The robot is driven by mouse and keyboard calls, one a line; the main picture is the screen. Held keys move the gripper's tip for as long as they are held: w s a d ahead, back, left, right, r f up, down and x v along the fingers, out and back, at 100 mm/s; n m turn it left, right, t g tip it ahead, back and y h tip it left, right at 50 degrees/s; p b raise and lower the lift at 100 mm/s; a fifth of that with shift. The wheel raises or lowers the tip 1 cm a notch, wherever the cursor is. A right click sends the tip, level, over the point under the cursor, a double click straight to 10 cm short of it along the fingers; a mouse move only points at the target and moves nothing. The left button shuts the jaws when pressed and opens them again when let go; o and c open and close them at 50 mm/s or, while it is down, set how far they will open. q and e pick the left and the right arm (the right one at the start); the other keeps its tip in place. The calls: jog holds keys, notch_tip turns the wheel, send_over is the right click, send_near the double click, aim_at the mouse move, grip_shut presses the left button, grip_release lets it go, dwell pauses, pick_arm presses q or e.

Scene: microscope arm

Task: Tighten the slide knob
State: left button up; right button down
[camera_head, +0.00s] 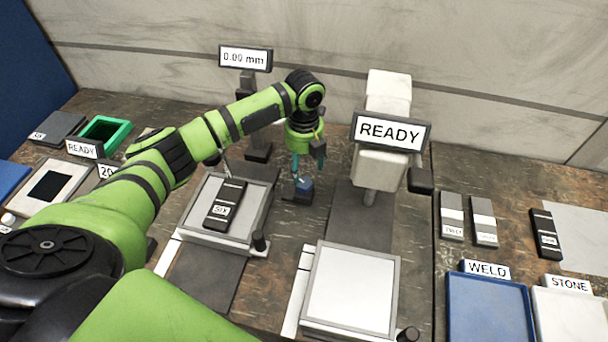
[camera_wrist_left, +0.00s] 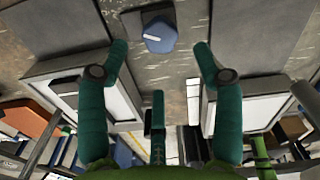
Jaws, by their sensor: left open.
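A blue knob (camera_head: 304,187) sits on a small dark block on the table, between the two stage stations. In the left wrist view the blue knob (camera_wrist_left: 159,38), with a white pointer line, is near the top centre. My left gripper (camera_head: 308,160) hangs pointing down just above the knob. The fingers appear clear of the knob. My right gripper is not in view.
Left of the knob is a stage (camera_head: 266,204) with a dark labelled slide (camera_head: 226,205). A bare white stage (camera_head: 350,287) stands at front right. A "0.00 mm" display (camera_head: 245,58) and a "READY" display (camera_head: 391,131) rise behind. WELD (camera_head: 487,276) and STONE trays lie right.

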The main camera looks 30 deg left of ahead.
aim_at(304, 183)
pick_arm(q)
notch_tip(304, 183, up, 5)
jog(key=shift+r, duration=0.15)
jog(key=shift+s, duration=0.1)
dwell(0.5)
